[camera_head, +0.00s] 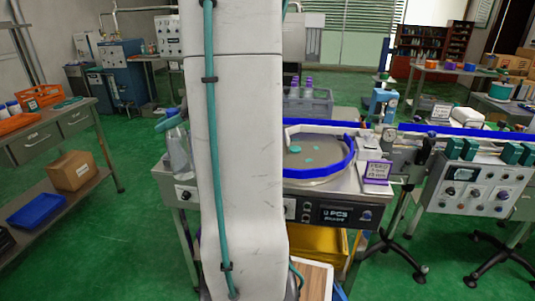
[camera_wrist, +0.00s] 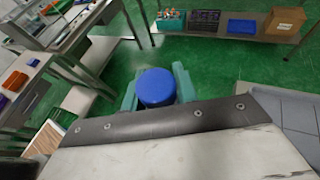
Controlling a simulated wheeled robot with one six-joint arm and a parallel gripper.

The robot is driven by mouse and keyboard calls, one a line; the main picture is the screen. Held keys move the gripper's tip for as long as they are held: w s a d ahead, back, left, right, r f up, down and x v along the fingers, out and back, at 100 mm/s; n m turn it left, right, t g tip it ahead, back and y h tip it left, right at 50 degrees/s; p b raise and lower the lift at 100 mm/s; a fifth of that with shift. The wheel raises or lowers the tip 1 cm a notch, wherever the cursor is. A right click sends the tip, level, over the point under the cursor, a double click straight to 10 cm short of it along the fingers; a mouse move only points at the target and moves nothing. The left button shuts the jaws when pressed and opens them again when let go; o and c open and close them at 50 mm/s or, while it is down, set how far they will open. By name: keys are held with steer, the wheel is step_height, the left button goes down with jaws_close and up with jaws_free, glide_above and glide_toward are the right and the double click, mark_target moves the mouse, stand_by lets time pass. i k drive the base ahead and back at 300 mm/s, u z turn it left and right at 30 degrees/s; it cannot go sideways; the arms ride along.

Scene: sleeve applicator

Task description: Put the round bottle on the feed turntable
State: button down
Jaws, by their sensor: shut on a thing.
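The round bottle is clear with a blue cap. In the wrist view its blue cap (camera_wrist: 157,87) sits between the two teal fingers of my gripper (camera_wrist: 157,92), which is shut on it. In the head view the clear body of the bottle (camera_head: 180,153) hangs upright, left of my arm, and a teal finger shows at its top. The feed turntable (camera_head: 322,172) is a grey disc with a blue guard rail, right of my arm. My arm hides its left part and most of my gripper.
Small teal discs (camera_head: 296,149) lie on the turntable. A grey crate (camera_head: 308,106) with purple-capped bottles stands behind it. A purple-framed sign (camera_head: 376,171) stands at its right. A shelf bench (camera_head: 62,140) is at the left, with open green floor between.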

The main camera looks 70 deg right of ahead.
mark_target(303, 165)
steer(key=u, duration=0.7)
steer(key=i, duration=1.15)
steer(key=z, duration=3.05)
steer(key=i, duration=0.5)
steer(key=u, duration=0.05)
